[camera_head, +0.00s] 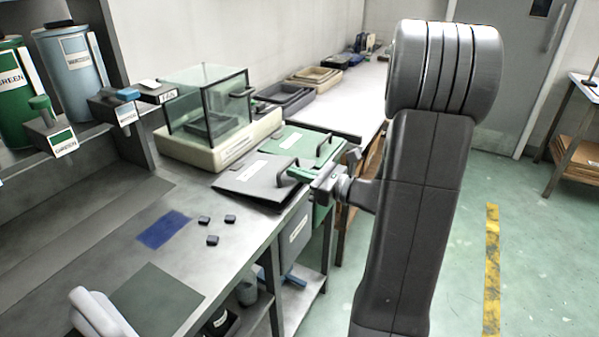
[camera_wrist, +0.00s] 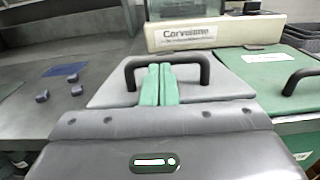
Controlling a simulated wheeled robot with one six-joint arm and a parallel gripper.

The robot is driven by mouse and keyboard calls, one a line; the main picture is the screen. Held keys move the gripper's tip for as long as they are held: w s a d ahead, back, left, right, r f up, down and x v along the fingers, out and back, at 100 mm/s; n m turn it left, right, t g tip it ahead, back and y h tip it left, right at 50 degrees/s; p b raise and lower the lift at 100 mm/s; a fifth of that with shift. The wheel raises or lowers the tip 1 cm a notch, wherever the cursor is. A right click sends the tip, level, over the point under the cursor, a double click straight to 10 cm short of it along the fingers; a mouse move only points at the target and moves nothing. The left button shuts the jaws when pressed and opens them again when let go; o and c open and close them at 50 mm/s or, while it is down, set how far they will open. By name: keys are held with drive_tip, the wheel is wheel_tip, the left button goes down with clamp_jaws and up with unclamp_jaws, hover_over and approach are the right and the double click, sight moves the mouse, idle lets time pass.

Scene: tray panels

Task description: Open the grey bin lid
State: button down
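The grey bin lid (camera_head: 245,183) lies about flat over the grey bin (camera_head: 294,236) at the bench's front edge, and looks closed. Its black arched handle (camera_wrist: 204,68) stands up in the middle of the wrist view. My gripper (camera_wrist: 159,68) has its two green fingers together, with only a thin line between them. The fingertips are at the handle's crossbar, inside the arch. I cannot tell whether they touch the bar or reach under it. In the head view, my gripper (camera_head: 298,172) comes to the handle from the right. The lid's near part is hidden by my gripper body in the wrist view.
A green lid (camera_head: 315,139) with its own black handle (camera_wrist: 291,80) lies close on the right. A cream-based clear case (camera_head: 180,148) stands behind. Several small dark blocks (camera_head: 212,240) and a blue mat (camera_head: 163,230) lie on the bench to the left.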

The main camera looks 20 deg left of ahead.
drive_tip(key=shift+a+r+h+p, duration=0.15)
drive_tip(key=shift+r+h+p, duration=0.1)
drive_tip(key=shift+r+p, duration=0.5)
drive_tip(key=shift+a+r+h+p, duration=0.1)
drive_tip(key=shift+r+h+p, duration=0.15)
drive_tip(key=shift+r+p, duration=0.45)
drive_tip(key=w+a+r+h+p, duration=0.1)
drive_tip(key=a+r+h+p, duration=0.3)
drive_tip(key=a+r+p, duration=0.9)
drive_tip(key=shift+w+a+p, duration=0.15)
drive_tip(key=shift+a+p, duration=1.15)
drive_tip(key=shift+p, duration=1.85)
drive_tip(key=d+r+p, duration=0.4)
drive_tip(key=d+r, duration=0.1)
drive_tip(key=r, duration=0.3)
drive_tip(key=shift+s+d+r+p, duration=0.15)
drive_tip(key=shift+s+r+p, duration=0.1)
drive_tip(key=shift+p, duration=0.15)
